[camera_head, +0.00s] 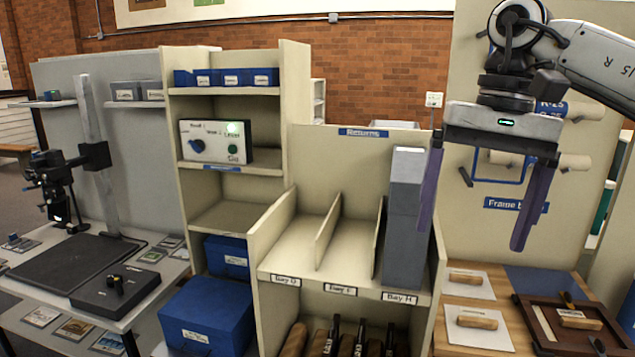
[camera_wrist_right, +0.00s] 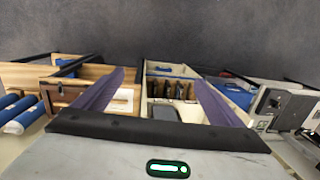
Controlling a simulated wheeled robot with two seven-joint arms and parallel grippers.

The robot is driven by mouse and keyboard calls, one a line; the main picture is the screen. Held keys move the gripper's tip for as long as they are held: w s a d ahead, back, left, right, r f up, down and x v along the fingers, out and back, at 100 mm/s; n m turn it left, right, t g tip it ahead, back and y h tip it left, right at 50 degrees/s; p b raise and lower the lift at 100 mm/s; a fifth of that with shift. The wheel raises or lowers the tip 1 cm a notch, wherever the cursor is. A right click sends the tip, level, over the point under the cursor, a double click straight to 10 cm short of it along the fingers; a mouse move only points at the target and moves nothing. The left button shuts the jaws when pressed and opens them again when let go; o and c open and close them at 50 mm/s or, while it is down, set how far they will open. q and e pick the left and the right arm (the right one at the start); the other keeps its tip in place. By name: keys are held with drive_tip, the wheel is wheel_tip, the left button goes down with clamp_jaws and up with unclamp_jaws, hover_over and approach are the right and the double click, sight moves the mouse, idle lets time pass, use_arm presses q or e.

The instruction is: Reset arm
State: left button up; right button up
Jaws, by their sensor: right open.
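My right gripper (camera_head: 471,238) hangs at the upper right of the head view, fingers pointing down. Its two purple fingers are spread wide with nothing between them. In the right wrist view the open fingers (camera_wrist_right: 159,76) also frame empty space above the shelf unit. A tall grey box (camera_head: 405,220) stands upright in the rightmost bay, labelled Bay H, of the Returns shelf (camera_head: 315,240). The gripper's left finger is close to the box in the picture; I cannot tell the gap in depth. My left gripper is not in view.
The other two Returns bays are empty. A panel with a green button (camera_head: 216,142) and blue boxes (camera_head: 205,318) sit on shelves to the left. A wooden bench with a brown tray (camera_head: 545,325) is at lower right. A copy stand (camera_head: 95,150) is at far left.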

drive_tip(key=s+a+f+m+g+y, duration=0.25)
drive_tip(key=a+f, duration=0.35)
drive_tip(key=a, duration=0.4)
drive_tip(key=s+a+f+m+g+y, duration=0.1)
drive_tip(key=a+f+y, duration=0.4)
drive_tip(key=a, duration=0.4)
drive_tip(key=s+a+f+m+t+y, duration=0.1)
drive_tip(key=s+a+m+y, duration=0.2)
drive_tip(key=a+m+y, duration=1)
drive_tip(key=w+d+f+m+t+h, duration=0.3)
drive_tip(key=d+f+m+t+h, duration=0.5)
drive_tip(key=m, duration=1)
drive_tip(key=w+d+f+m+t+h, duration=0.35)
drive_tip(key=d+f+m+t, duration=0.25)
drive_tip(key=f+m+t, duration=0.85)
drive_tip(key=s+d+f+m+g+h, duration=0.4)
drive_tip(key=s+d+f+m+g, duration=0.1)
drive_tip(key=s+d+f+m, duration=0.2)
drive_tip(key=s+d+f+m+g+h, duration=0.3)
drive_tip(key=s+d+f+m+g, duration=0.2)
drive_tip(key=s+f+m, duration=0.5)
drive_tip(key=s+d+f, duration=0.2)
drive_tip(key=s, duration=0.1)
drive_tip(key=shift+s+f+m+g+h, duration=0.2)
drive_tip(key=shift+s+m+g+h, duration=0.1)
drive_tip(key=shift+s+h, duration=0.1)
